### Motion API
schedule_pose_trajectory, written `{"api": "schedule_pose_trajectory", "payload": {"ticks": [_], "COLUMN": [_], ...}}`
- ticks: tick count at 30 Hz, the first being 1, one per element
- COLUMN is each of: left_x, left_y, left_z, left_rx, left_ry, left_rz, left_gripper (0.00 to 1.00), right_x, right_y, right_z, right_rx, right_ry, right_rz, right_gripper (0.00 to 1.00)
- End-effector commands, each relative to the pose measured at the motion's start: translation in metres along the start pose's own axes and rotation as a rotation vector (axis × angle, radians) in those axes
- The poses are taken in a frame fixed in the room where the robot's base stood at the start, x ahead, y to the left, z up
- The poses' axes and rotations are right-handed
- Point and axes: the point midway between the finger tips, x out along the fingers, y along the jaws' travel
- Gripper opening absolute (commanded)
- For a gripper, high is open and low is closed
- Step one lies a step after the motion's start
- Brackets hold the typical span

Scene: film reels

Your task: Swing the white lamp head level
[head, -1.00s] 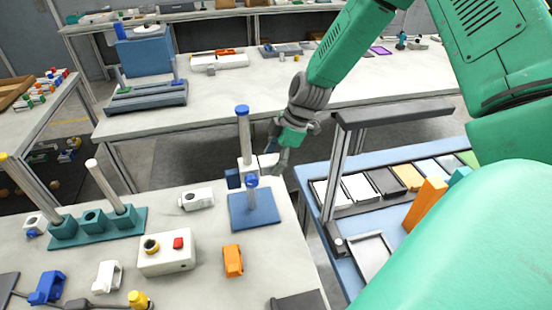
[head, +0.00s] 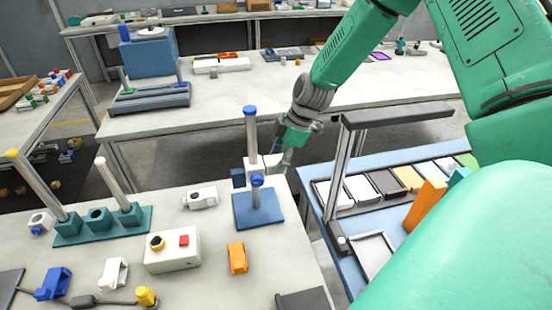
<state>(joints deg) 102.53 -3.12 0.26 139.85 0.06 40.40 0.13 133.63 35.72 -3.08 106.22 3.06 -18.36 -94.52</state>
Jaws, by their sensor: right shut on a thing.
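The lamp stand has a blue square base (head: 268,213), an upright grey post (head: 251,135) with a blue cap, and a blue knob low on the post. The white lamp head (head: 262,164) is at the post, on the side toward my gripper, and partly hidden. A dark blue block (head: 237,178) sits on the opposite side of the post. My right gripper (head: 277,163) reaches in from the upper right and is shut on the white lamp head; its fingertips are small and partly hidden. My left gripper is not in view.
A dark shelf on a post (head: 398,115) stands over the blue table to the right, close to my right arm. A white button box (head: 172,250), an orange part (head: 238,258) and a white part (head: 202,198) lie near the lamp base.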

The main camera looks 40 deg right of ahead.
Motion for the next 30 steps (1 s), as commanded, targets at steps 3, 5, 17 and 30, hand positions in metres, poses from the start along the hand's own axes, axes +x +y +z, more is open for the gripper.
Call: {"api": "schedule_pose_trajectory", "payload": {"ticks": [3,5,17,30], "left_x": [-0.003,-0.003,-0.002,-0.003], "left_y": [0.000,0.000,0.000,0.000], "left_z": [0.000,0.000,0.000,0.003], "left_rx": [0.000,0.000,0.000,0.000], "left_ry": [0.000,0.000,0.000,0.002], "left_rz": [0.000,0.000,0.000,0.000], "left_gripper": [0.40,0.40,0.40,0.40], "right_x": [-0.001,-0.001,-0.001,-0.035], "right_y": [0.002,0.002,0.001,0.004], "right_z": [-0.003,-0.004,-0.006,-0.006], "right_rx": [0.017,0.021,0.018,0.017], "right_ry": [0.006,0.006,0.005,0.009], "right_rz": [-0.036,-0.044,-0.041,-0.038], "right_gripper": [0.09,0.09,0.59,0.59]}}
